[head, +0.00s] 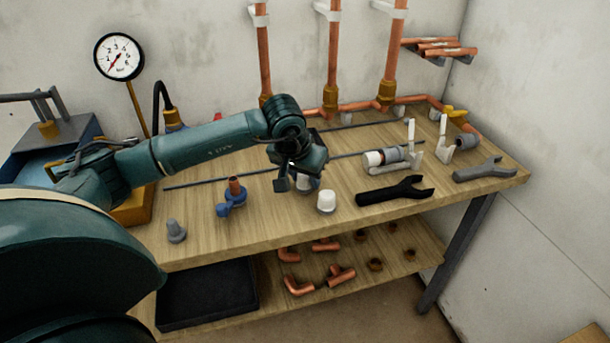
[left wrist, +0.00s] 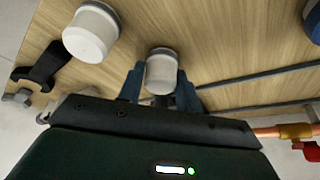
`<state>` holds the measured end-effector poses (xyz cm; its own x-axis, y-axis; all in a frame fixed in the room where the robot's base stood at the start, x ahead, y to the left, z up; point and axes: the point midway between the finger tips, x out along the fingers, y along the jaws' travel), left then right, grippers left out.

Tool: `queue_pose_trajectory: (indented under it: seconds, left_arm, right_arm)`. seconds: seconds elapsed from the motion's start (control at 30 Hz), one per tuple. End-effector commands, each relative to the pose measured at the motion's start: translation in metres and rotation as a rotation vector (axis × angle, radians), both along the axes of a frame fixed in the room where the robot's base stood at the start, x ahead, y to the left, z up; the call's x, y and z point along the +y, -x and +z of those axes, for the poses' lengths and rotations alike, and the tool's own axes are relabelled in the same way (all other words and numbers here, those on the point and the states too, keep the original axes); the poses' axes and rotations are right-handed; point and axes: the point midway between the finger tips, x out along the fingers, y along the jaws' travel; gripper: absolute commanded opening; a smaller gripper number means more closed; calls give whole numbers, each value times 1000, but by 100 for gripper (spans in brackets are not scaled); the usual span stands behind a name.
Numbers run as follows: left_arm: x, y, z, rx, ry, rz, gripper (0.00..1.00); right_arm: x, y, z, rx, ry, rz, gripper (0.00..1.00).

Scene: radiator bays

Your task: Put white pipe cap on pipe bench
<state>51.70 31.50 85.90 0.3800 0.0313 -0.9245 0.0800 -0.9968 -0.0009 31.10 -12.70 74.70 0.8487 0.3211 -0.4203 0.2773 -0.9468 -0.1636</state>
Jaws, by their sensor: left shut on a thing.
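My left gripper (head: 296,183) is low over the middle of the wooden pipe bench (head: 270,228). In the left wrist view its two blue-grey fingers (left wrist: 160,92) are shut on a white pipe cap (left wrist: 162,72) with a grey rim. In the head view this cap (head: 307,182) is partly hidden by the gripper. I cannot tell whether it touches the bench. A second white cap (head: 326,202) stands upright on the bench just to the right, apart from the gripper; it also shows in the left wrist view (left wrist: 91,33). My right gripper is not in view.
A black wrench (head: 395,191), a grey wrench (head: 478,170) and grey-white pipe fittings (head: 385,158) lie to the right. A blue fitting (head: 231,199) and a grey cone (head: 176,231) stand to the left. Copper pipes (head: 332,60) rise behind. A lower shelf holds a black tray (head: 207,292).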

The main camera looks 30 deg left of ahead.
Motion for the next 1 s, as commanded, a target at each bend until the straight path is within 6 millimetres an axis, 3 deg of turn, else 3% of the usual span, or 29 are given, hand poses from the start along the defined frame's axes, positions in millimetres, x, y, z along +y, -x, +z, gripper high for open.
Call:
queue_pose_trajectory:
  seconds: [0.33,0.37,0.6,0.87,1.0]
  left_arm:
    - [0,0,-5,-2,1,0,13]
    - [0,0,-3,-2,1,0,36]
    - [0,0,-3,-1,1,0,56]
    - [0,0,-2,-1,1,0,56]
    - [-1,2,9,-4,1,-2,56]
  right_arm:
    - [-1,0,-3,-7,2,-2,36]
    - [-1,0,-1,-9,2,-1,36]
    - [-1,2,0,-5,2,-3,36]
    - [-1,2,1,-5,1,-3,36]
    - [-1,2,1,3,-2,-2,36]
